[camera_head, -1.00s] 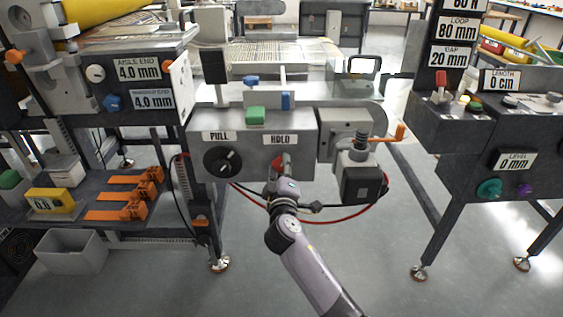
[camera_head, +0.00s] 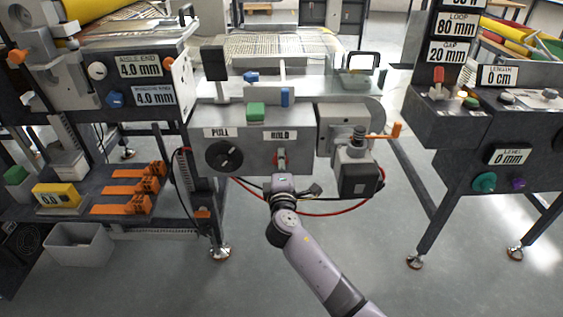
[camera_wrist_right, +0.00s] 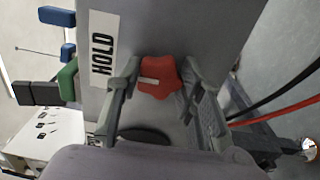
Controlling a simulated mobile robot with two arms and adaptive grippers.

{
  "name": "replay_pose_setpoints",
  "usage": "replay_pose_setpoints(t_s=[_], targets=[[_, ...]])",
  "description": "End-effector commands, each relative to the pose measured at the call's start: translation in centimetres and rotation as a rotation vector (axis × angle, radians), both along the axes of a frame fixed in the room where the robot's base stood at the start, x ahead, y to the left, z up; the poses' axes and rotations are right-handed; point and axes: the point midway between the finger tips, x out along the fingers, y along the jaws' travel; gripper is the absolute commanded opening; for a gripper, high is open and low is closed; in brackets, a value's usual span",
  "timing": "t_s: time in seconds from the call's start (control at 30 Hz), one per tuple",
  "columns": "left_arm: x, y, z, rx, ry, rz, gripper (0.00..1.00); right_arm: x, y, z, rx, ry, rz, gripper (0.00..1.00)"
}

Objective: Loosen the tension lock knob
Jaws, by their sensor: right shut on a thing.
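The red lobed knob (camera_wrist_right: 160,78) sits on the grey panel (camera_wrist_right: 195,30) beside the HOLD label (camera_wrist_right: 102,48). Its white mark points toward that label in the right wrist view. My right gripper (camera_wrist_right: 160,92) is shut on the red knob, with a finger on each side of it. In the head view the knob (camera_head: 281,157) shows small below the HOLD label, partly covered by my right gripper (camera_head: 281,166). My left gripper is in neither view.
A black dial (camera_head: 224,157) under the PULL label is to the left of the knob. A motor block (camera_head: 357,178) with an orange crank handle (camera_head: 396,130) is to the right. A red cable (camera_head: 325,213) loops below the panel. The floor in front is open.

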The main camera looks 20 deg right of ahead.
Motion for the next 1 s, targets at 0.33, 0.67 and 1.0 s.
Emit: replay_pose_setpoints(t_s=[0.33,0.67,1.0], targets=[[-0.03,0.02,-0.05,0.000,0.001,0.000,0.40,0.00,0.07,-0.04,-0.006,0.001,0.002,0.36],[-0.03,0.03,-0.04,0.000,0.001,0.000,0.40,0.00,0.02,-0.03,-0.004,0.001,0.001,0.55],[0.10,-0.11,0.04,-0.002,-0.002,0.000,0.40,-0.59,0.21,-0.16,-0.002,0.003,0.001,0.55]])
